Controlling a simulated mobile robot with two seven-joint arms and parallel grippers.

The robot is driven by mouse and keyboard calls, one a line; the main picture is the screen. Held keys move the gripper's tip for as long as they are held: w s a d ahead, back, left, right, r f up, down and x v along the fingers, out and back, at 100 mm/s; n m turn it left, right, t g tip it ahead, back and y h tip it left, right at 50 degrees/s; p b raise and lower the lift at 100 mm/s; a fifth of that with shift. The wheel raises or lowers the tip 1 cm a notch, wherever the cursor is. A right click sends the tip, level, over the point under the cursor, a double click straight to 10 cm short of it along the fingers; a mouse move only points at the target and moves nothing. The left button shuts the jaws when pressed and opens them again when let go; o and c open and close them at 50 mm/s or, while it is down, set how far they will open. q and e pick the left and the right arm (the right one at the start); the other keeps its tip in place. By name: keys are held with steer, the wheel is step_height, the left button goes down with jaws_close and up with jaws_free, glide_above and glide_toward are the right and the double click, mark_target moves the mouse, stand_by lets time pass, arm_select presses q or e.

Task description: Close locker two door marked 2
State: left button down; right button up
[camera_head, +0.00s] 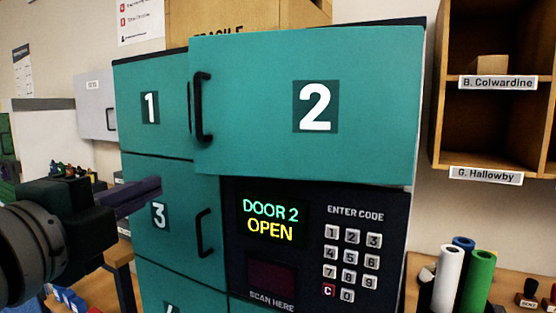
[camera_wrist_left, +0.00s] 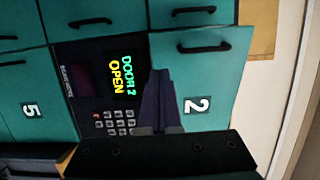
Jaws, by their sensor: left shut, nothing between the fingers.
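The teal locker door marked 2 (camera_head: 375,95) stands out from the locker bank, its left side overlapping the door marked 1. Its black handle (camera_head: 201,106) is on its left side. The keypad panel's display (camera_head: 270,222) reads "DOOR 2 OPEN". My left gripper (camera_head: 152,190) is shut and empty, in front of the door marked 3, below and left of door 2's handle. In the left wrist view, which is turned sideways, door 2 (camera_wrist_left: 218,72) lies beyond the shut fingers (camera_wrist_left: 161,82). I cannot tell whether they touch anything. My right gripper is not in view.
Door 1 (camera_head: 140,85) and door 3 (camera_head: 150,245) appear flush. A cardboard box (camera_head: 270,14) sits on top of the lockers. A wooden pigeonhole shelf (camera_head: 438,110) is at right, above rolls in white, blue and green (camera_head: 478,280).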

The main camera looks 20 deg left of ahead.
mark_target(209, 162)
arm_select(q)
steer(key=w, duration=0.4)
steer(key=w+a+p, duration=0.1)
steer(key=w, duration=0.4)
steer(key=w+a+p, duration=0.1)
steer(key=w, duration=0.3)
steer(key=shift+w+a, duration=0.15)
steer(key=shift+w, duration=0.1)
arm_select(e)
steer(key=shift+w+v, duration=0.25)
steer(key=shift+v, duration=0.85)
